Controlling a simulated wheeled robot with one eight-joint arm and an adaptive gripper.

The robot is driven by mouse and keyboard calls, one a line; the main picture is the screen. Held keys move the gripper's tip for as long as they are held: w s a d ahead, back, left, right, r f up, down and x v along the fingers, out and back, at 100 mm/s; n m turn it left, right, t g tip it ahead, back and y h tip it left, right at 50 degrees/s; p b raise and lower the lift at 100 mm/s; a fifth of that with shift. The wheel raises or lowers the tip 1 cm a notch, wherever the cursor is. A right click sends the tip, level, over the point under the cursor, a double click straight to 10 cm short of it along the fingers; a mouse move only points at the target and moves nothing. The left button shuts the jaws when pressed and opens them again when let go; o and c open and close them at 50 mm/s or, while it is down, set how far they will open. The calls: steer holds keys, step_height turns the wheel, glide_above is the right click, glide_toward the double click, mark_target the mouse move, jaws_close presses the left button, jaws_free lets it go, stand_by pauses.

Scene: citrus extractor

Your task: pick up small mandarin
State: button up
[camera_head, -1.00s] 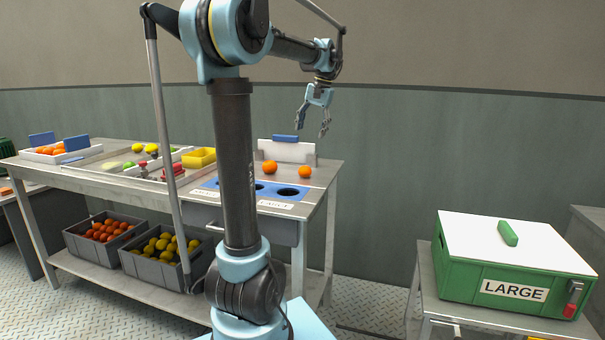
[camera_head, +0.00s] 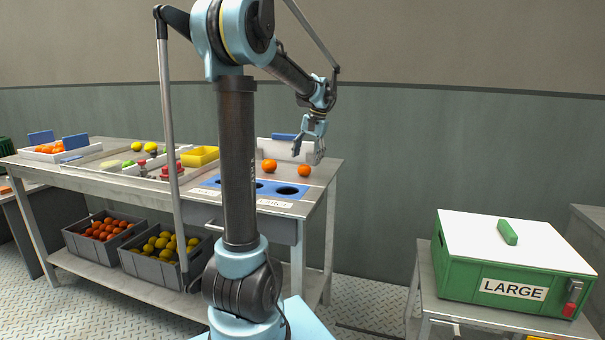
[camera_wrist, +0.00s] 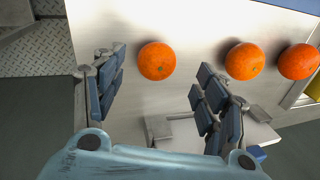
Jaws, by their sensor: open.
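An orange fruit, seemingly the small mandarin (camera_head: 304,171), sits on the metal table near its right end. In the wrist view the mandarin (camera_wrist: 157,61) lies ahead of the gap between my fingers, nearer the left finger. My gripper (camera_head: 307,157) is open and empty, just above the mandarin in the head view. Both padded fingers of my gripper (camera_wrist: 160,75) show spread apart in the wrist view. Another orange fruit (camera_head: 269,166) sits to the left. The wrist view shows two others, a middle one (camera_wrist: 244,61) and a right one (camera_wrist: 298,62). Their sizes look similar.
A blue panel with round holes (camera_head: 287,191) lies in front of the fruits. A white upright board with a blue block (camera_head: 284,138) stands close behind them. The table's right edge is near. A yellow bin (camera_head: 200,157) stands left, and a green LARGE box (camera_head: 515,265) stands far right.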

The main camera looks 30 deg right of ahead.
mark_target(305, 166)
steer(key=shift+x, duration=2.65)
steer(key=shift+d, duration=0.2)
steer(key=c, duration=1.1)
